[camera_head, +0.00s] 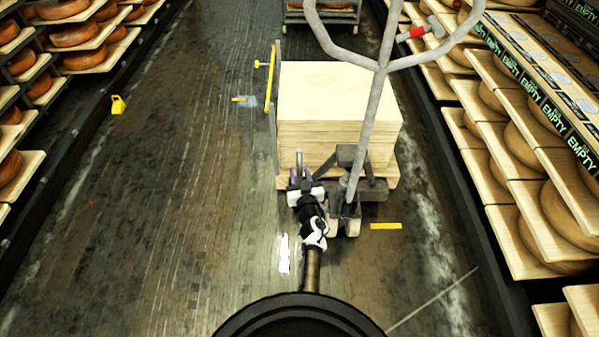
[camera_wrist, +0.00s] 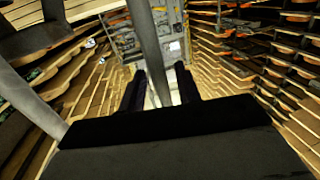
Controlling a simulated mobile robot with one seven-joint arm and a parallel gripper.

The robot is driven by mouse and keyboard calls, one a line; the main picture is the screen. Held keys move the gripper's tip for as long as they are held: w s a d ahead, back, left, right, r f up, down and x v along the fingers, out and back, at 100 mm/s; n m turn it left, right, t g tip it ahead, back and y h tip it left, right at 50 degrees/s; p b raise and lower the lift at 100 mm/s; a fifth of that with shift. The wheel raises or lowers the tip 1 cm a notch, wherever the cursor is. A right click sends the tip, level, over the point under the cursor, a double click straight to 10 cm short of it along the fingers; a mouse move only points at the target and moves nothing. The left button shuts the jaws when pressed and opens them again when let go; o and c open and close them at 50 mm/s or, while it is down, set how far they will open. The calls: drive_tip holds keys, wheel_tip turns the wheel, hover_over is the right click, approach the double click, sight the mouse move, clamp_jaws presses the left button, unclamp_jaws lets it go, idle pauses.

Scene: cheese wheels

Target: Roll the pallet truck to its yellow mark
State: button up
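The pallet truck (camera_head: 347,205) stands in the aisle, its grey handle (camera_head: 376,100) rising toward me with a forked loop at the top. A stack of pale boards (camera_head: 335,92) sits on it. A flat yellow strip (camera_head: 385,226) lies on the floor just right of the truck's near end. Another small yellow mark (camera_head: 241,99) lies left of the stack. My gripper (camera_head: 306,180) is at the truck's near left side, left of the handle shaft. In the wrist view its fingers (camera_wrist: 168,88) are apart, with a grey bar (camera_wrist: 150,50) showing between them; contact is unclear.
Racks of cheese wheels on boards line the left (camera_head: 85,50) and right (camera_head: 520,150). A yellow-edged upright panel (camera_head: 274,95) stands along the stack's left side. A yellow floor sign (camera_head: 118,105) stands near the left rack. A cart (camera_head: 322,14) is behind.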

drive_tip(key=s+d+p, duration=0.2)
drive_tip(key=s, duration=1.1)
drive_tip(key=shift+d, duration=0.25)
drive_tip(key=shift+w, duration=0.1)
